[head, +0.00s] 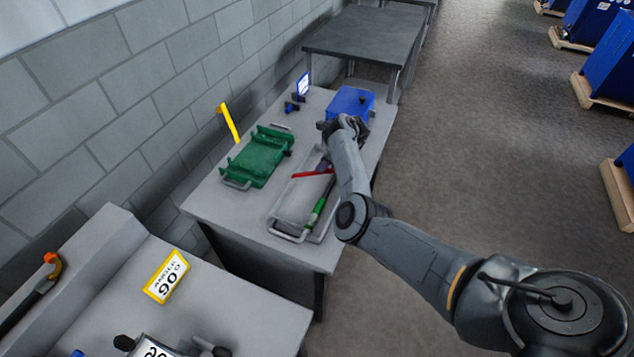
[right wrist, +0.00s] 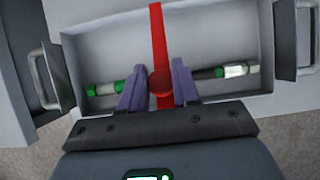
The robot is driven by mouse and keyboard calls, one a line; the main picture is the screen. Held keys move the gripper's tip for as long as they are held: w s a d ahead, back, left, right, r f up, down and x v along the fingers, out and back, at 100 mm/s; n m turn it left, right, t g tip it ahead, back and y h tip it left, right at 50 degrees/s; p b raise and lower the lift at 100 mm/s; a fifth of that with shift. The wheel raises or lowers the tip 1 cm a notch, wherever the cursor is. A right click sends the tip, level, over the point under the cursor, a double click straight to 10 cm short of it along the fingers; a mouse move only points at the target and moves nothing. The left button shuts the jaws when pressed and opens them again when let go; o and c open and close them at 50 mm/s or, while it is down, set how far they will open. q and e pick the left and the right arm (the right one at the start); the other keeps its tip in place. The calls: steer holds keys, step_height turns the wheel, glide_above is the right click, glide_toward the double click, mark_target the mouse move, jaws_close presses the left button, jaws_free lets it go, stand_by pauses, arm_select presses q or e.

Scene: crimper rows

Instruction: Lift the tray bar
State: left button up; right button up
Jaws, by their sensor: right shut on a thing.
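The tray bar is a red bar (head: 312,174) across the middle of a long grey tray (head: 287,205) on the middle bench. In the right wrist view the red bar (right wrist: 158,40) runs between the two purple fingers of my right gripper (right wrist: 159,85), which is shut on it. In the head view my right gripper (head: 323,165) is partly hidden by its own arm. A green and black tool (head: 319,208) lies in the tray; it also shows in the right wrist view (right wrist: 104,88). I cannot tell whether the tray is off the bench. My left gripper is not in view.
A green tray-like fixture (head: 258,158) stands left of the grey tray. A blue box (head: 351,103) is behind it. A yellow strip (head: 229,122) stands near the wall. A nearer bench holds a yellow-framed sign (head: 167,276).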

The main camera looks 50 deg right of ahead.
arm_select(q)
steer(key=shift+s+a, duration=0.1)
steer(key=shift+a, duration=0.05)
arm_select(e)
steer(key=shift+w+r, duration=0.15)
